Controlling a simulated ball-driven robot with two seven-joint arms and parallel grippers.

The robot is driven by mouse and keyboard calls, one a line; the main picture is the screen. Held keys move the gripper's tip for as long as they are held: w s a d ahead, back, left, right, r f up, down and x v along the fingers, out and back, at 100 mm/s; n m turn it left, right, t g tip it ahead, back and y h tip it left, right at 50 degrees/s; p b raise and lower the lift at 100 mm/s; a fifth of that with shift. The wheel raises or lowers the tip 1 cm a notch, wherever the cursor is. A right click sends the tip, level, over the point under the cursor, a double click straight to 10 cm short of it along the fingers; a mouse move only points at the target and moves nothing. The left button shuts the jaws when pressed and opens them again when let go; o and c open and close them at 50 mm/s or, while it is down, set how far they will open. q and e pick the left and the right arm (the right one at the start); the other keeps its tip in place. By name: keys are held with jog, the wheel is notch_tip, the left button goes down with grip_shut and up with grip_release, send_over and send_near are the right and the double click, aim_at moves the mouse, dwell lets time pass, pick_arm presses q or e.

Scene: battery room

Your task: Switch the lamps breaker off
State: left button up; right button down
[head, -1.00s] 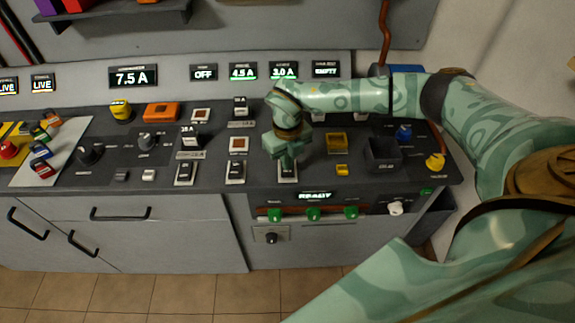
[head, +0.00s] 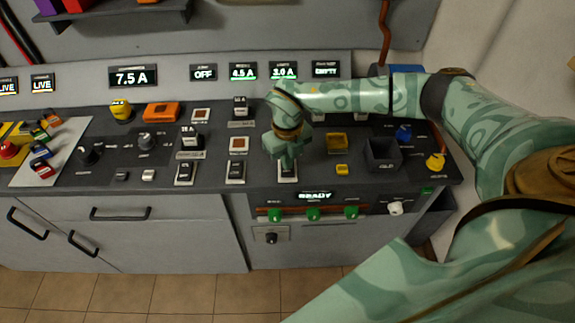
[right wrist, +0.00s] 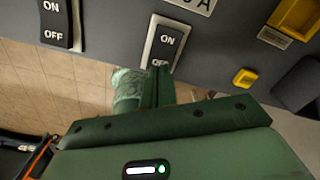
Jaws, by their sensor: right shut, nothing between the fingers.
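A black rocker breaker (right wrist: 167,44) marked ON and OFF sits in a pale frame on the dark panel in the right wrist view. My right gripper (right wrist: 157,88) is shut and empty, its fingertips at the OFF end of this rocker and partly covering that word. I cannot tell whether they touch it. In the head view my right gripper (head: 287,158) points down over the same breaker (head: 288,172), hiding its upper part. The breaker's name label is not readable, and its rocker position is unclear. The left gripper is out of view.
Similar breakers (head: 236,172) and (head: 185,172) stand to the left in the same row; one also shows in the right wrist view (right wrist: 55,22). A yellow button (head: 342,169) and an open dark box (head: 382,155) lie to the right. Displays (head: 284,71) line the back.

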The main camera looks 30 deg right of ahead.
jog(key=shift+f+b, duration=0.4)
jog(key=shift+f, duration=0.55)
jog(key=shift+r, duration=0.15)
dwell(0.3)
notch_tip(320, 180, up, 7)
jog(key=p, duration=0.6)
dwell(0.3)
